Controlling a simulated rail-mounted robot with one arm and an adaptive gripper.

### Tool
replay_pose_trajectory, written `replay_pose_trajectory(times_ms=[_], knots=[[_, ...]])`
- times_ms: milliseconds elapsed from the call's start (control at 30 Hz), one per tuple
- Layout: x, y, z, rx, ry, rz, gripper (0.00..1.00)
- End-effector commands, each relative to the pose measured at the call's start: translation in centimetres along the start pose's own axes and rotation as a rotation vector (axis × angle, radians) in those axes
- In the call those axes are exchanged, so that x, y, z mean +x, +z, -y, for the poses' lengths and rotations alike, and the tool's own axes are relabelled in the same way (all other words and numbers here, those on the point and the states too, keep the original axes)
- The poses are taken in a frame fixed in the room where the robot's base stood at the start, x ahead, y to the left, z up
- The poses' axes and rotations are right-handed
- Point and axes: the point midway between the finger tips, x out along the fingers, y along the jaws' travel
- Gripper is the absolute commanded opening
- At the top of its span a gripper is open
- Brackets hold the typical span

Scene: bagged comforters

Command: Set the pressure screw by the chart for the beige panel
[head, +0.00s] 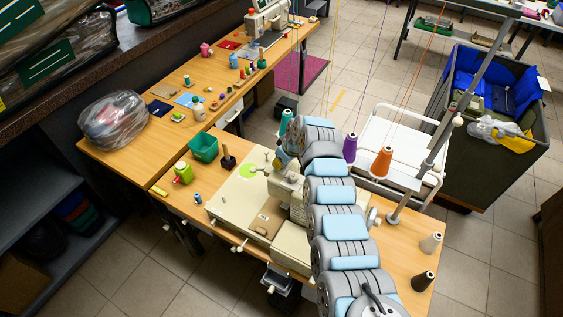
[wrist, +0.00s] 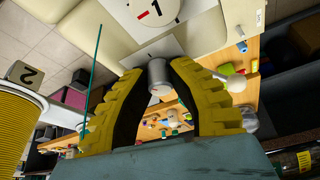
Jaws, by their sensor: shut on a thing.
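My gripper (wrist: 158,82) has its two yellow ribbed fingers shut on a grey cylindrical screw knob (wrist: 158,72) in the wrist view. A white plate (wrist: 160,46) is right behind the knob. Beyond it a white dial face (wrist: 155,10) shows a "1" and a red mark, partly cut off by the frame's top. In the head view the cream sewing machine (head: 287,189) stands on the wooden table, and my arm hides part of it. A tan panel (head: 264,223) lies on its bed. I cannot make out a readable chart.
Purple (head: 350,148) and orange (head: 381,162) cones stand close right of my arm. A green bin (head: 203,147) and a lime pot (head: 183,173) are left of the machine.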

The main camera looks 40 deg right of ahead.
Motion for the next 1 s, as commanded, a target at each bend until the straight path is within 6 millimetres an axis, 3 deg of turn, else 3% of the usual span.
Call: replay_pose_trajectory(times_ms=[1000], knots=[[0.14,-0.06,0.10,0.458,0.190,-0.002,0.00]])
